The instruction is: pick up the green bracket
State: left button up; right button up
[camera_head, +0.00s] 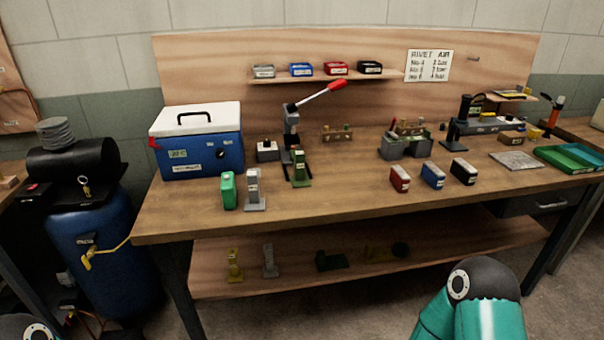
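A green bracket (299,168) stands upright on the workbench, its flat foot on the wood, just in front of the lever press (291,130). A grey bracket (254,190) of similar shape stands to its left, nearer the front edge. A dark bracket-like part (332,261), perhaps dark green, lies on the shadowed lower shelf. Neither of my grippers is in view; only a teal section of my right arm shows at the bottom right and a small part of my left arm at the bottom left corner.
A blue cooler-like case (201,141) stands behind. Red, blue and black small boxes (433,175) stand to the right. The front middle of the workbench (330,205) is clear. A blue tank (105,250) stands left.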

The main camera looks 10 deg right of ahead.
aim_at(299, 180)
jog(key=u, duration=0.05)
jog(key=i, duration=1)
jog(key=z, duration=0.1)
